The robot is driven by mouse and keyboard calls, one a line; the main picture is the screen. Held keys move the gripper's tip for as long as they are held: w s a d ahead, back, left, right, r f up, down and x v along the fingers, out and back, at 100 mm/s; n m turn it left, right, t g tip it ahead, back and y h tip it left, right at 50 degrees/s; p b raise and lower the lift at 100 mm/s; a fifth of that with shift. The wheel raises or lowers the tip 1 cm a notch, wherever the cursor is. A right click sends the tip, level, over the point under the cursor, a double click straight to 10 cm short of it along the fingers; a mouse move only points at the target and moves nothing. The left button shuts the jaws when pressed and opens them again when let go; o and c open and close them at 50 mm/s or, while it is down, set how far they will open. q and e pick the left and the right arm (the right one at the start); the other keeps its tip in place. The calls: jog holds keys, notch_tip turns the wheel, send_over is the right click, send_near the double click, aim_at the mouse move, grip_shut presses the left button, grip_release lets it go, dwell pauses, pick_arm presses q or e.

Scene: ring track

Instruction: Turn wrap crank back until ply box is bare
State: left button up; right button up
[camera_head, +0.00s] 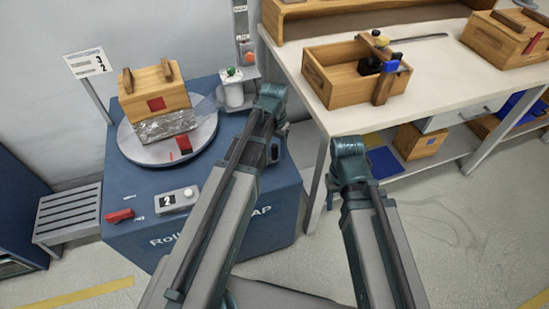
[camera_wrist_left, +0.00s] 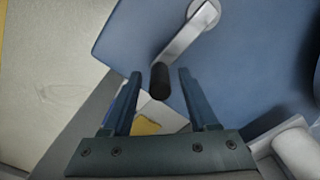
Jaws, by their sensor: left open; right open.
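The ply box (camera_head: 153,91) stands on the round turntable (camera_head: 197,141) of the blue wrap machine (camera_head: 235,200). Clear film (camera_head: 165,126) covers its lower part; the upper wood is bare. A sheet of film runs right from the box. The wrap crank (camera_wrist_left: 186,36) shows in the left wrist view as a grey arm on the blue side, with a black handle (camera_wrist_left: 160,82). My left gripper (camera_wrist_left: 160,75) is open, its fingertips either side of the handle, with gaps showing. My right gripper (camera_head: 331,190) is open, mostly hidden behind its arm, right of the machine.
A counter box (camera_head: 178,199) reading 2 and a red switch (camera_head: 120,216) sit on the machine's front. A workbench (camera_head: 420,75) with wooden boxes is at the right. A slatted grey stand (camera_head: 68,212) is at the left.

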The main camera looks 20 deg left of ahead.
pick_arm(q)
jog(key=shift+f, duration=0.55)
jog(key=shift+c, duration=0.2)
grip_shut()
dwell(0.9)
